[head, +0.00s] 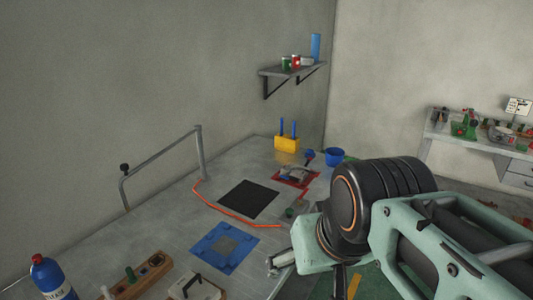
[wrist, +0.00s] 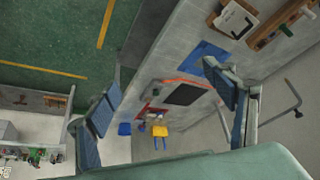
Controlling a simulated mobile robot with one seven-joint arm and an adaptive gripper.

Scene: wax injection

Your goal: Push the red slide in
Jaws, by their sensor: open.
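A red flat piece (head: 291,180) with a grey, handle-like part on it lies on the far part of the grey table, in front of the yellow holder. It also shows small in the wrist view (wrist: 147,114). I cannot tell for sure whether this is the red slide or how far in it sits. My gripper (wrist: 161,76) is open and empty, its two dark pads wide apart in the wrist view. The table shows beyond and between them. In the head view my arm covers the table's right side and hides most of the gripper.
The table holds a black mat (head: 249,198) with an orange-red line around it, a blue mat (head: 224,248), a yellow holder (head: 286,144), a blue cup (head: 334,156) and a wooden block (head: 140,276). A metal rail (head: 160,163) stands at the left edge. A shelf (head: 290,71) hangs behind.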

